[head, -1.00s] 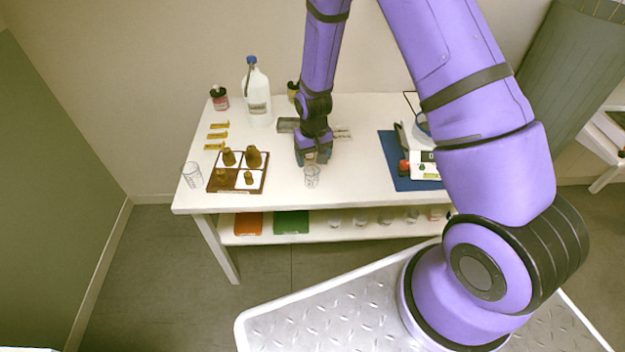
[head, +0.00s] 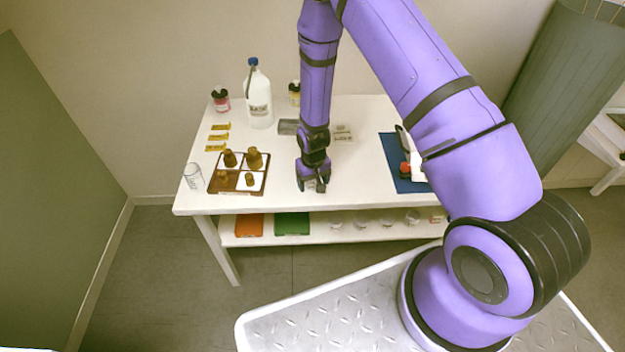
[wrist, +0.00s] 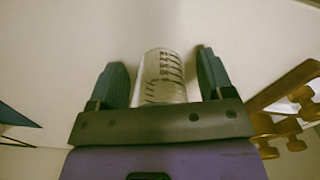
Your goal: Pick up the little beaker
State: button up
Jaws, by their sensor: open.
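The little beaker (wrist: 163,77) is clear glass with dark graduation marks. In the wrist view it stands between the two fingers of my gripper (wrist: 162,82), with a narrow gap showing on each side. In the head view my gripper (head: 313,187) is low over the front middle of the white table and largely hides the beaker. My gripper is open around the beaker. A larger clear beaker (head: 193,176) stands at the table's left front edge.
A white jug (head: 258,98) stands behind. A blue mat (head: 395,165) with equipment lies to the right. The white table (head: 350,190) is bare just right of my gripper.

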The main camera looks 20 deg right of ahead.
jog(key=c, duration=1)
jog(key=shift+r, duration=0.1)
